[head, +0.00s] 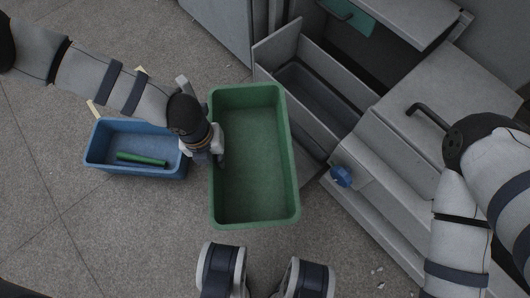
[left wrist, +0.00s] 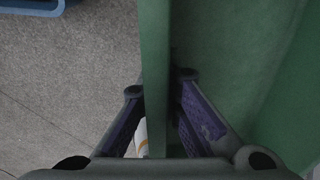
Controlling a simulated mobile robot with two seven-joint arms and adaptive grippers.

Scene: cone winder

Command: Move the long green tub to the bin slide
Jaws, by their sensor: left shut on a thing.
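The long green tub (head: 252,216) is empty and sits in the middle of the head view, its long side running from top to bottom. My left gripper (head: 218,158) is shut on the tub's left wall. In the left wrist view the fingers (left wrist: 160,110) straddle the green wall (left wrist: 155,60), one on each side. A grey open-topped pull-out (head: 285,52) juts from the machine just beyond the tub's upper right corner; I cannot tell for sure that it is the bin slide. My right arm is at the right, but its gripper is out of view.
A blue tub (head: 108,169) with a green rod (head: 141,159) in it stands on the floor left of the green tub. The grey machine (head: 420,80) fills the right, with a blue knob (head: 341,177) and a black handle (head: 428,116). Floor is clear at lower left.

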